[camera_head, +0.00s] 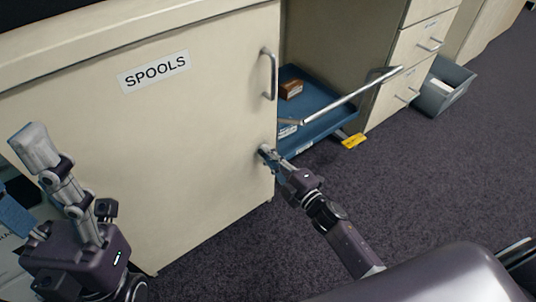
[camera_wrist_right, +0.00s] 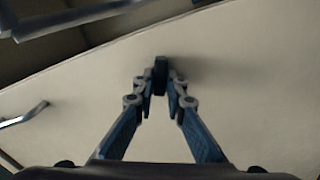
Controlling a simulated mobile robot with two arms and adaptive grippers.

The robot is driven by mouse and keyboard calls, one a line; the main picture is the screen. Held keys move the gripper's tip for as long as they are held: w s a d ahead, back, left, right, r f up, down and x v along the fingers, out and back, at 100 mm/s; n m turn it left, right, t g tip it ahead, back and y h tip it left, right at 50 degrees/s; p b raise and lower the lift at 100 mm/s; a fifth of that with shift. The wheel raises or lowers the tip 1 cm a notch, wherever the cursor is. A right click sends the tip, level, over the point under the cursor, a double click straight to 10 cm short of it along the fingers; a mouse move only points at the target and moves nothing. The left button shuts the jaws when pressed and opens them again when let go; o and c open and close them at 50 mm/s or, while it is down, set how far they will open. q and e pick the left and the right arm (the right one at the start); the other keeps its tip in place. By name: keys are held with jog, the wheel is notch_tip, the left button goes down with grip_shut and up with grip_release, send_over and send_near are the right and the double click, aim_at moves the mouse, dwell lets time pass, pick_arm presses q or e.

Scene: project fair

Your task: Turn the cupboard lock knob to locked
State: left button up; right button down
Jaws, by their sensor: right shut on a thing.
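The cream cupboard door (camera_head: 130,140) is labelled SPOOLS and appears closed. The lock knob (camera_wrist_right: 160,66) is a small dark piece on the door face in the right wrist view. My right gripper (camera_head: 267,153) is at the door's right edge, below the handle. Its fingertips (camera_wrist_right: 161,82) are shut on the knob, which they mostly hide in the head view. The knob's exact angle cannot be read. My left gripper (camera_head: 26,178) is at the lower left in front of the cupboard, its fingers spread apart and empty.
A vertical bar handle (camera_head: 272,75) sticks out above the knob. A blue trolley tray (camera_head: 318,99) with a brown box (camera_head: 291,89) stands to the right. A yellow item (camera_head: 353,140) and a grey bin (camera_head: 443,86) are farther right. Carpet is clear in front.

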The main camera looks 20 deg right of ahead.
jog(key=shift+f+n+b, duration=0.15)
jog(key=shift+n+b, duration=0.2)
jog(key=shift+n, duration=1.85)
jog(key=c, duration=2)
grip_release()
jog(key=shift+o, duration=0.2)
jog(key=shift+s, duration=0.1)
jog(key=v, duration=1.2)
